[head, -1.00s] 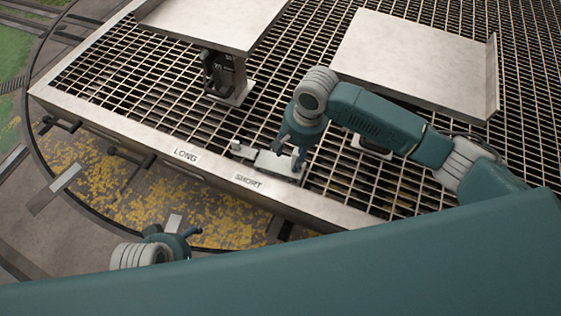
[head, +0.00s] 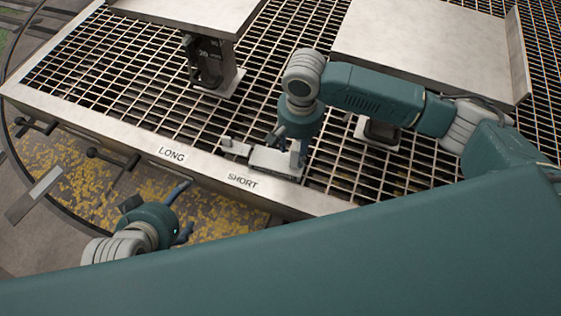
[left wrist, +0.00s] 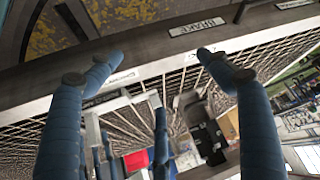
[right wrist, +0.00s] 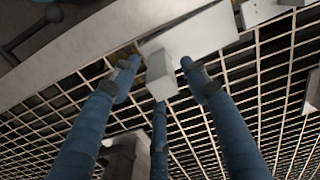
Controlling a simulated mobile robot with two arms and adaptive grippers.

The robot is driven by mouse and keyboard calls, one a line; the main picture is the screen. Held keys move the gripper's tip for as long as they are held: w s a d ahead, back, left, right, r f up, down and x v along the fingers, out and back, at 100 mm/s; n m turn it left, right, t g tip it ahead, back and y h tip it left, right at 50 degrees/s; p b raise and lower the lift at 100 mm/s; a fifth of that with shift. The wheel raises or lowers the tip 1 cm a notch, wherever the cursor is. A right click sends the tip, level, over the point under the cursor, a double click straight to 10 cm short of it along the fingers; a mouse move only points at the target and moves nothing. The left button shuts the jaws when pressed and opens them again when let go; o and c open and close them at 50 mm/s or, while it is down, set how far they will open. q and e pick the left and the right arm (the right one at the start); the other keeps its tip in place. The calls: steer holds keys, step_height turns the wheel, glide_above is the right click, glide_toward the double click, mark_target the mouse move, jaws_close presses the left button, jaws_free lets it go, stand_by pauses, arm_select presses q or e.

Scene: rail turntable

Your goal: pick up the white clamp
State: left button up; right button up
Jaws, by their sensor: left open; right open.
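The pale clamp (head: 268,160) lies on the edge of the grating above the SHORT label (head: 242,181). My right gripper (head: 288,149) is over its right part, pointing down and open. In the right wrist view the clamp's pale body (right wrist: 200,35) and a small block on it (right wrist: 161,78) show at and between the spread fingertips (right wrist: 158,66). I cannot tell whether the fingers touch it. My left gripper (head: 183,212) is open and empty in front of the platform's front rim; its spread fingertips (left wrist: 152,58) also show in the left wrist view.
A smaller pale piece (head: 234,146) sits left of the clamp. Metal trays (head: 425,45) stand raised over the grating (head: 110,70), with a post (head: 215,65) under the left one. Handles (head: 110,160) stick out from the front rim, which bears a LONG label (head: 171,154).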

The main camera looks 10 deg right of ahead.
step_height(320, 180, down, 3)
steer(key=shift+r+b, duration=0.1)
steer(key=shift+b, duration=0.5)
arm_select(q)
steer(key=w+d+r+t+h, duration=0.1)
steer(key=w+d+r+t, duration=0.1)
steer(key=w+r, duration=0.3)
steer(key=shift+w+d+r+t, duration=0.2)
steer(key=shift+w+d+t, duration=0.1)
steer(key=shift+w+t, duration=0.7)
arm_select(e)
jaws_close()
steer(key=shift+w, duration=0.1)
